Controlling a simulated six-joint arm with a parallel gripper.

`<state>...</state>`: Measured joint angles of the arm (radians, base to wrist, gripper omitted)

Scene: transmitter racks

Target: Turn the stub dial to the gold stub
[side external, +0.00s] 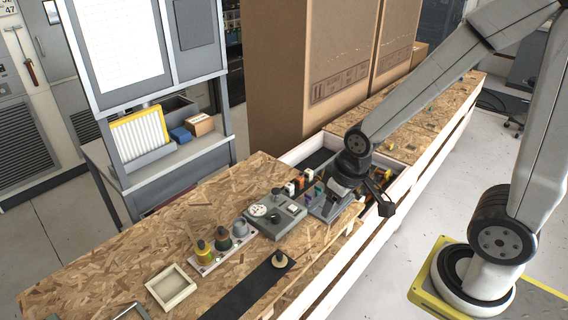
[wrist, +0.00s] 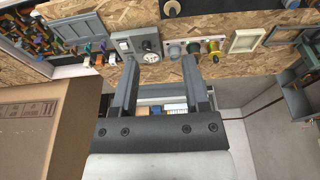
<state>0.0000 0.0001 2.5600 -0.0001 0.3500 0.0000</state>
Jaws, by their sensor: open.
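A grey dial panel (side external: 276,215) with a round white face and black knob sits on the chipboard bench; in the wrist view the panel (wrist: 137,45) lies beyond my fingertips. The dial's markings are too small to read. Beside it a white strip (side external: 221,251) carries a yellow stub (side external: 203,252), a dark green stub (side external: 223,240) and a grey stub (side external: 240,229); the yellow stub also shows in the wrist view (wrist: 214,48). I cannot tell the pointer's direction. My gripper (wrist: 159,66) is open and empty, apart from the panel; its fingertips are unclear in the side view.
A black strip with a pale round knob (side external: 279,260) and a cream tray (side external: 171,287) lie on the near bench. Coloured parts (side external: 305,188) stand near a grey rack by my wrist. Tall cardboard boxes (side external: 310,75) stand behind the bench. Bare chipboard lies at the left.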

